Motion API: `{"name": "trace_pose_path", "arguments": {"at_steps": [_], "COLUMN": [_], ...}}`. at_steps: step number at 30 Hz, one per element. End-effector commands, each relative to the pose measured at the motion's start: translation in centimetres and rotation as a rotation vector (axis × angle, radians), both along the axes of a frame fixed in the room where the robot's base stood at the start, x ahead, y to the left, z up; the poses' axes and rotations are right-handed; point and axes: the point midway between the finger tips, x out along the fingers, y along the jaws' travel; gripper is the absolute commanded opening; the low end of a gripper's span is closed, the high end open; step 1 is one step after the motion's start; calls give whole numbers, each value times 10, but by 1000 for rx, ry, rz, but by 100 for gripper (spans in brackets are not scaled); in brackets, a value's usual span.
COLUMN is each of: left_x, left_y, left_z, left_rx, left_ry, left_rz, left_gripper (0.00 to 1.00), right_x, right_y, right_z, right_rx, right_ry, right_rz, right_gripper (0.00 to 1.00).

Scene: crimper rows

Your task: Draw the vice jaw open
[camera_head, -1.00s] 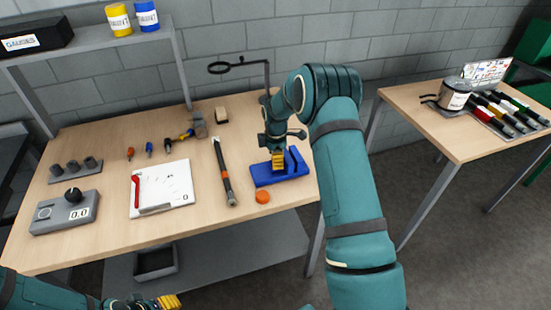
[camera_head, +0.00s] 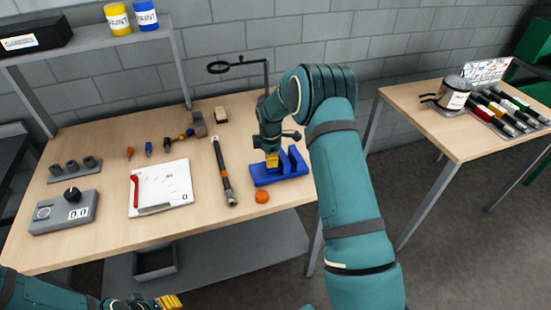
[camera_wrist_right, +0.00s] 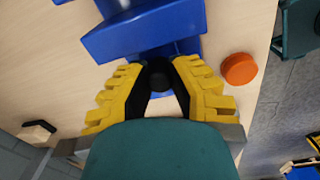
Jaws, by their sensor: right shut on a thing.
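The blue vice (camera_head: 292,171) stands at the right end of the wooden bench. It has upright blue jaws, and part of it is hidden behind my right gripper (camera_head: 272,161). In the right wrist view the blue vice (camera_wrist_right: 140,38) fills the top middle. There my right gripper (camera_wrist_right: 160,85) is shut, its yellow fingers with black pads closed on a small dark round knob (camera_wrist_right: 160,77) beside the blue jaw. My left gripper (camera_head: 170,302) is at the bottom edge, away from the vice; its fingers are too small and cut off to read.
An orange round piece (camera_head: 262,196) lies just in front of the vice. A black and orange bar tool (camera_head: 223,172) lies to its left. A magnifier on a stand (camera_head: 218,67) rises behind. A white board (camera_head: 161,188) and a grey box with a dial (camera_head: 64,212) are farther left.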

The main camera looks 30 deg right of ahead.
Motion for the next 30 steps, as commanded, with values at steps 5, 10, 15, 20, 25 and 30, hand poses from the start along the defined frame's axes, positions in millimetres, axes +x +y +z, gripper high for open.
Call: {"name": "trace_pose_path", "arguments": {"at_steps": [5,10,15,20,25,30], "left_x": [0,0,0,0,0,0], "left_y": [0,0,0,0,0,0], "left_z": [-9,-9,-9,-9,-9,-9], "left_rx": [2,2,2,2,2,2], "left_ry": [1,1,0,0,0,1], "left_rz": [1,1,0,0,0,0], "left_gripper": [47,47,47,47,47,47], "right_x": [8,10,10,10,10,10], "right_y": [40,49,50,49,47,47], "right_z": [-3,-2,-2,-2,-2,1], "right_rx": [9,10,11,10,8,7], "right_ry": [3,3,3,3,2,1], "right_rz": [7,5,5,5,3,3], "right_gripper": [0,0,0,55,55,55]}}
